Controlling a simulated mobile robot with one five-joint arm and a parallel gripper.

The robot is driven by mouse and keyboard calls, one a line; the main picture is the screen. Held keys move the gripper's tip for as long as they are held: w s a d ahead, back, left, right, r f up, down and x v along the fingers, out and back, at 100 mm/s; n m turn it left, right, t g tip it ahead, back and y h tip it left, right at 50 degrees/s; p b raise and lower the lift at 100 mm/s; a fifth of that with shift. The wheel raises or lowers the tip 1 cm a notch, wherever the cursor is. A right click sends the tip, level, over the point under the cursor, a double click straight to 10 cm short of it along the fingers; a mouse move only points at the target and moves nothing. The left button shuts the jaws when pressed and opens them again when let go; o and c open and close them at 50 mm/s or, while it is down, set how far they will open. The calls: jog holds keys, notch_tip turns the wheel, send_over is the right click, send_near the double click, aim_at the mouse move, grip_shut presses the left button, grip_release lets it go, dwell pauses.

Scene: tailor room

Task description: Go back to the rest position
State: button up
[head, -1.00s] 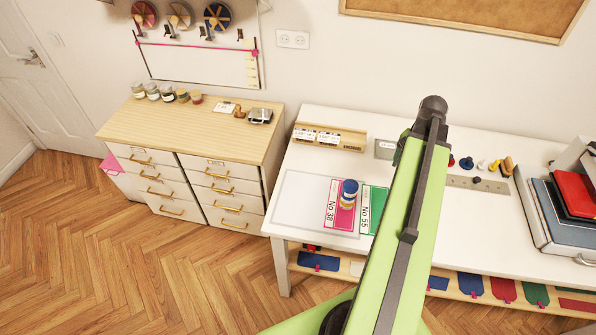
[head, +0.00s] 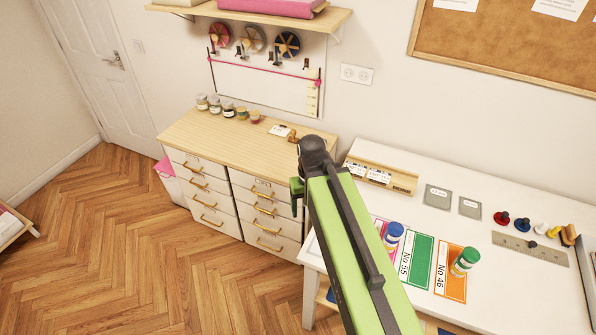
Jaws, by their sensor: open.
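In the head view my green arm rises from the bottom edge to a dark joint in front of the drawer cabinet (head: 240,205) and the white table (head: 500,285). Only a short green and dark piece shows beyond that joint. My gripper itself is not visible; the arm hides what lies behind it. A blue-capped spool (head: 393,234) stands on a pink card (head: 378,228), partly behind my arm. A green spool (head: 464,262) stands on the orange No 46 card (head: 449,280). The green No 55 card (head: 417,258) lies between them.
Several jars (head: 228,109) stand on the cabinet. A shelf (head: 255,14) and corkboard (head: 510,50) are on the wall.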

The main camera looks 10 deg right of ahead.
notch_tip(320, 180, down, 15)
jog(key=b, duration=1.3)
jog(key=shift+r+b, duration=0.15)
jog(key=shift+b, duration=0.25)
jog(key=shift+r+p, duration=0.3)
